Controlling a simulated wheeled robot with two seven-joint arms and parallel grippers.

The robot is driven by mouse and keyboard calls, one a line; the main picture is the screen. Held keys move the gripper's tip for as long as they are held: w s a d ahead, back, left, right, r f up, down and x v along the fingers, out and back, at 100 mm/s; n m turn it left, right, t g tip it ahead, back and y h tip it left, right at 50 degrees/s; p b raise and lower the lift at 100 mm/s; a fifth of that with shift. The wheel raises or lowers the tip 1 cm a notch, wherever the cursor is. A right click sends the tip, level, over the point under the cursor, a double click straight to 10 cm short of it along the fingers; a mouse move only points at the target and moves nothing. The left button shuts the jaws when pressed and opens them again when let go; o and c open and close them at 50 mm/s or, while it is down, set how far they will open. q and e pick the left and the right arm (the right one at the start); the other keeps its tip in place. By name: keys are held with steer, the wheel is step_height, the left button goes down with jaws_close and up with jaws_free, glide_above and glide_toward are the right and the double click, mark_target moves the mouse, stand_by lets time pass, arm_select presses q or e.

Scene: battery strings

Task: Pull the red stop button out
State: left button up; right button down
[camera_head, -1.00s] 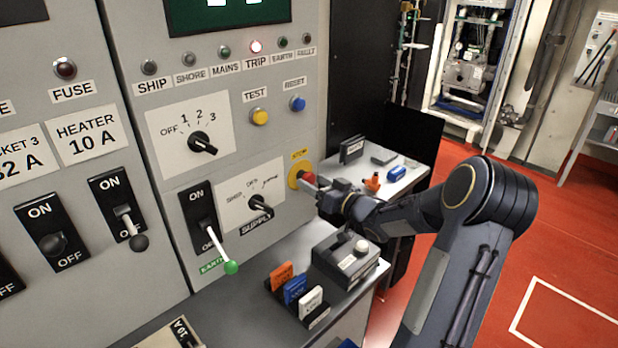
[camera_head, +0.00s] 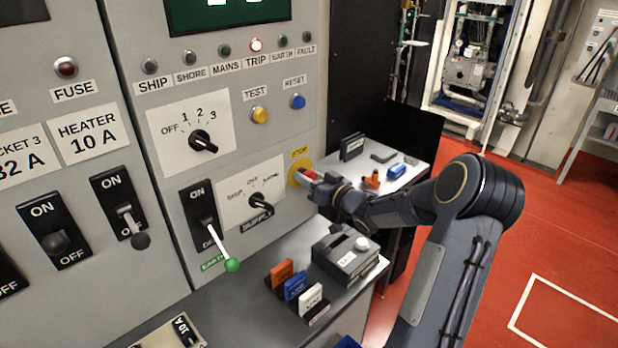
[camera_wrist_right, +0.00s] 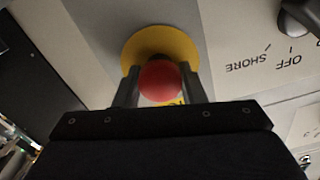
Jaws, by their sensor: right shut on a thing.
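The red stop button (camera_head: 309,175) sits on a round yellow plate (camera_head: 294,171) on the grey panel, below the yellow STOP label. My right gripper (camera_head: 314,177) is at the button, with its arm coming in from the right. In the right wrist view the red button (camera_wrist_right: 160,81) lies between the two fingers of the gripper (camera_wrist_right: 160,88), in front of the yellow plate (camera_wrist_right: 133,50). The gripper is shut on the button. How far the button stands out from the plate is hard to tell. My left gripper is not in view.
Left of the button is the SUPPLY rotary switch (camera_head: 262,200). A green-tipped earth lever (camera_head: 231,264) sticks out from the panel. Below, the grey bench holds a grey box (camera_head: 346,262) and a rack of coloured tags (camera_head: 296,287). The lit TRIP lamp (camera_head: 256,45) is above.

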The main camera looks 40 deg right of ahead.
steer(key=shift+s+d, duration=0.1)
steer(key=shift+s, duration=0.75)
steer(key=c, duration=1.4)
jaws_free()
steer(key=o, duration=0.5)
steer(key=shift+s, duration=0.1)
steer(key=s+b, duration=0.1)
steer(key=s, duration=0.6)
steer(key=shift+s+d, duration=0.35)
steer(key=shift+s, duration=0.05)
